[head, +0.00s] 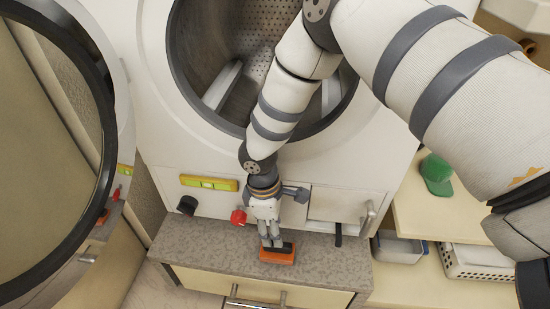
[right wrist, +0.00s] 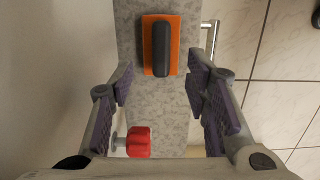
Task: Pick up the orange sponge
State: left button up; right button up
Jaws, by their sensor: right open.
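The orange sponge (head: 277,257) lies on the grey speckled ledge below the drum opening in the head view. A dark grey block, like a handle, runs along its top. My right gripper (head: 270,242) points down just above it and partly covers it. In the right wrist view, the sponge (right wrist: 175,42) is beyond the fingertips, roughly centred between them. The fingers of the right gripper (right wrist: 160,86) are spread apart, with nothing between them. My left gripper is not in view.
The white machine front rises behind the ledge (head: 190,240), with a red knob (head: 238,217), a black knob (head: 187,205) and a yellow-green level (head: 209,183). The round door (head: 103,150) stands open at left. A green cap (head: 436,174) and a white basket (head: 480,262) are at right.

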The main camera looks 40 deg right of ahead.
jog(key=f, duration=0.2)
jog(key=f+b, duration=0.1)
jog(key=f, duration=0.1)
jog(key=f+b, duration=0.1)
jog(key=f, duration=0.1)
jog(key=shift+s+d+f, duration=0.15)
jog(key=shift+s+d, duration=0.05)
jog(key=shift+s, duration=0.15)
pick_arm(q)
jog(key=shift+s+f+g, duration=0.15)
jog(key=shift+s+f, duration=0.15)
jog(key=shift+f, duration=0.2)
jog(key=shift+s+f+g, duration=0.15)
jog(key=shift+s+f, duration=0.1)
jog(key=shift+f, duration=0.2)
pick_arm(e)
grip_shut()
